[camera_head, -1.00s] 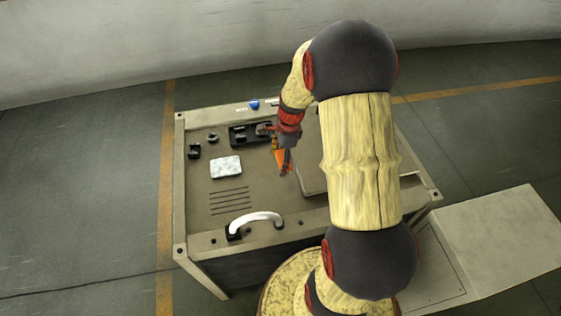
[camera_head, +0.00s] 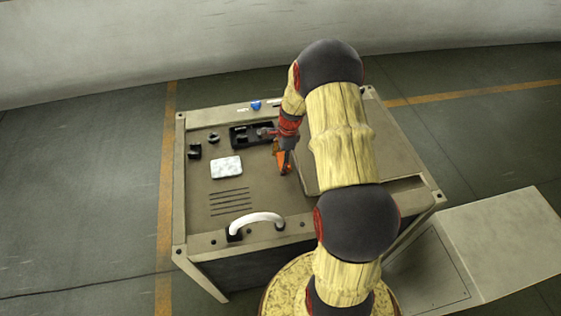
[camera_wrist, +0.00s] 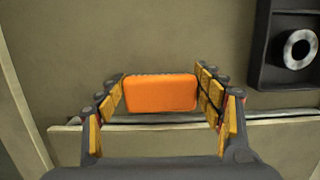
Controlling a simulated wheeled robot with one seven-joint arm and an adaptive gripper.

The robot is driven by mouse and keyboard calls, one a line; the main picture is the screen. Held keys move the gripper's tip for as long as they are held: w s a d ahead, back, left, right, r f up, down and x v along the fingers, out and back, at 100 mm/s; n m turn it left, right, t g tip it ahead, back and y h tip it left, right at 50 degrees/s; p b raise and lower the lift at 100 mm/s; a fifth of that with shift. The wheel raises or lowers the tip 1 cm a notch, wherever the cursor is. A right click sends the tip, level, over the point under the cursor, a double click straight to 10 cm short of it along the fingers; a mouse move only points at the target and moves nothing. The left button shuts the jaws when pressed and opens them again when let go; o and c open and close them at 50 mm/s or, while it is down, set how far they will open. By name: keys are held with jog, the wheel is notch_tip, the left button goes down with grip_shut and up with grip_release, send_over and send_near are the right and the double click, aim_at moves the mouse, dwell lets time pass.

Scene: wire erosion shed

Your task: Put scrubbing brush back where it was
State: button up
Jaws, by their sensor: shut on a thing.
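The orange block between my fingers (camera_wrist: 160,93) appears to be the scrubbing brush, with a thin dark line along its far edge. My gripper (camera_wrist: 163,100) is shut on it, with a finger on each side. In the head view the orange piece (camera_head: 283,160) hangs at my gripper (camera_head: 284,152), over the middle of the bench top, close to the left edge of a raised panel. I cannot tell whether it touches the surface. Its bristles are not clearly visible.
A black tray (camera_head: 244,136) with small parts lies left of my gripper. A white pad (camera_head: 227,167), small black blocks (camera_head: 194,151), a blue item (camera_head: 255,105) and a white handle (camera_head: 256,220) are on the bench (camera_head: 200,212). The raised panel (camera_head: 384,160) is at right.

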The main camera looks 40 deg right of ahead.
jog(key=shift+f, duration=0.1)
jog(key=o, duration=1.1)
